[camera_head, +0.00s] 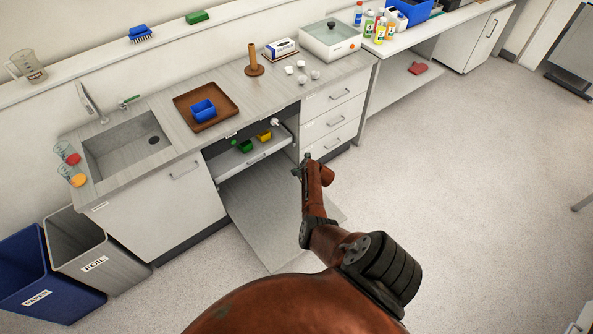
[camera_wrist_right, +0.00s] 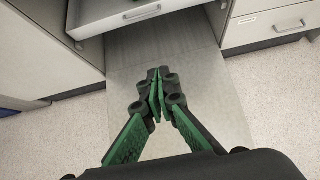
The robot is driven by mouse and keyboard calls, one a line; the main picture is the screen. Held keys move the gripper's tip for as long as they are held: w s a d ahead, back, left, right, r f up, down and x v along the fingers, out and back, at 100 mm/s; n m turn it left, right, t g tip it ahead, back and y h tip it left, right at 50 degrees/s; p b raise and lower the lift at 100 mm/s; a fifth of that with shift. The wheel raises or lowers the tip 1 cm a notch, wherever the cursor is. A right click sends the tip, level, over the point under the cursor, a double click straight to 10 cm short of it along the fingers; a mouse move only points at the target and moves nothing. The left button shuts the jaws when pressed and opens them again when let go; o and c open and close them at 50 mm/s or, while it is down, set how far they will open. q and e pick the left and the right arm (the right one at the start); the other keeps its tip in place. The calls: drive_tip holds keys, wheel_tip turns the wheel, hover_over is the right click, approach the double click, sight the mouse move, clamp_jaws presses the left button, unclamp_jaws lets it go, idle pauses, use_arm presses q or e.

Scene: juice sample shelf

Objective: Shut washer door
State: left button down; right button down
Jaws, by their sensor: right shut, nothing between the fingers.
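The washer door (camera_head: 262,212) is folded down open, a flat grey panel lying low in front of the washer's opening under the counter. In the right wrist view the door (camera_wrist_right: 210,85) fills the middle, below the fingers. The washer's rack (camera_head: 228,168) is pulled partway out above the door, with green and yellow cups on it; its front with a handle also shows in the right wrist view (camera_wrist_right: 115,14). My right gripper (camera_head: 301,172) is shut and empty, above the door's right side; its fingertips meet in the right wrist view (camera_wrist_right: 158,78). My left gripper is not in view.
A drawer cabinet (camera_head: 322,127) stands right of the opening, a sink cabinet (camera_head: 165,205) left of it. A brown tray (camera_head: 182,113) with a blue container is on the counter above. Bins (camera_head: 88,255) stand at the lower left. The floor to the right is clear.

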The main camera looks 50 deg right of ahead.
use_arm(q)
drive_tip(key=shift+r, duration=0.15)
use_arm(e)
drive_tip(key=shift+s, duration=0.3)
